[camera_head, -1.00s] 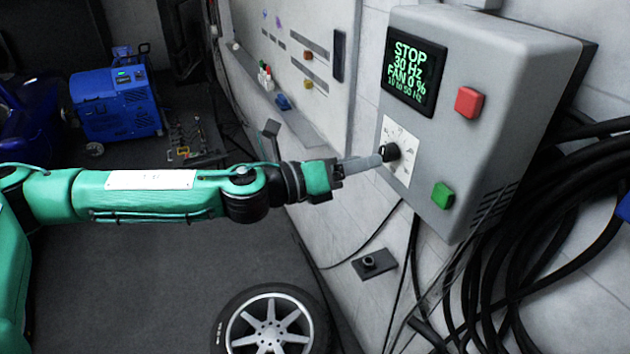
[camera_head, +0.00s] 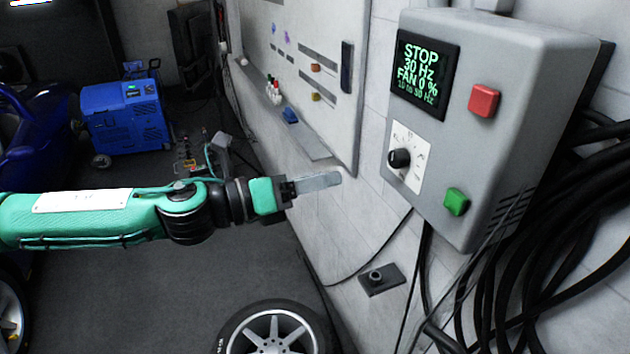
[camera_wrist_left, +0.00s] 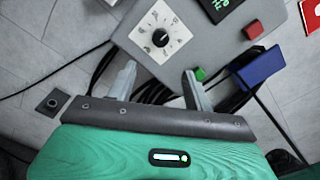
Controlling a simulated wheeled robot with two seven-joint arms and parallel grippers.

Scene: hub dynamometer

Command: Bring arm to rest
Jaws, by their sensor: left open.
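My left arm (camera_head: 105,212) is green and reaches in from the left of the head view. Its gripper (camera_head: 320,182) is open and empty, in the air to the left of the grey control box (camera_head: 455,195). The wrist view shows its two fingers (camera_wrist_left: 160,85) spread apart with nothing between them. The box carries a black knob (camera_head: 399,159) on a white dial plate, also seen in the wrist view (camera_wrist_left: 161,38). The gripper is apart from the knob. The screen (camera_head: 420,72) reads STOP, 30 Hz, FAN 0 %. My right gripper is not in view.
A red button (camera_head: 484,100) and a green button (camera_head: 456,201) are on the box. Black cables (camera_head: 500,290) hang below and right of it. A wheel (camera_head: 272,335) is at the bottom. A blue machine (camera_head: 125,116) stands at the back left. Grey floor is clear under the arm.

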